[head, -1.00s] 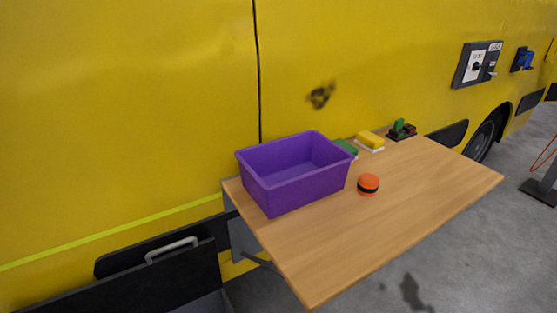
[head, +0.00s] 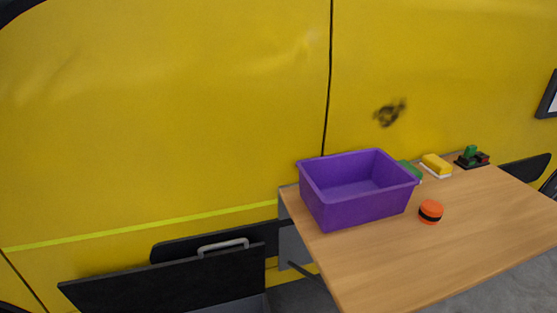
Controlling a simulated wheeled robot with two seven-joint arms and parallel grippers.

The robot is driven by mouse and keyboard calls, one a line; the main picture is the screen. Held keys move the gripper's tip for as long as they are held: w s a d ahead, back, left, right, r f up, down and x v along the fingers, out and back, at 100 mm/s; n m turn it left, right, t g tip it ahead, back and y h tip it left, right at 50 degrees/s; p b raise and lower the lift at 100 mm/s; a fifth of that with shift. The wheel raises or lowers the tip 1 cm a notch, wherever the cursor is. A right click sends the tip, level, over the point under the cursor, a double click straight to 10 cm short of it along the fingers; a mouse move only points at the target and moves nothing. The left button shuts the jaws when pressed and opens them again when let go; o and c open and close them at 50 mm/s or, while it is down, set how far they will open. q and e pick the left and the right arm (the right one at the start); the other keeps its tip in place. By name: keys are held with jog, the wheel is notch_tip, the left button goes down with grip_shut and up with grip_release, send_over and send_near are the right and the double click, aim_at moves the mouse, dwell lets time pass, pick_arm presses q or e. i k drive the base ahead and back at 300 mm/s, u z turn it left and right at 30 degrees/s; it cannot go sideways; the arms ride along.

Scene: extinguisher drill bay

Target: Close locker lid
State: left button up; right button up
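The locker lid (head: 170,283) is a black panel with a grey bar handle (head: 223,246) at its top edge. It stands raised at the lower left of the head view, in front of the yellow vehicle side. A grey strip of the locker body (head: 240,305) shows at the bottom edge below the lid; most of the locker is cut off by the frame. Neither of my grippers is in view.
A wooden fold-down table (head: 470,235) is to the right of the locker. It bears a purple bin (head: 365,208), an orange and black puck (head: 430,211), a yellow block (head: 437,164) and a green block (head: 411,170). The yellow vehicle wall (head: 170,130) closes off the back.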

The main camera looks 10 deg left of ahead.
aim_at(202, 281)
jog(key=u, duration=1.3)
jog(key=k, duration=1.25)
jog(key=u, duration=0.7)
jog(key=i, duration=1.45)
jog(key=z, duration=0.7)
jog(key=i, duration=0.4)
jog(key=u, duration=0.05)
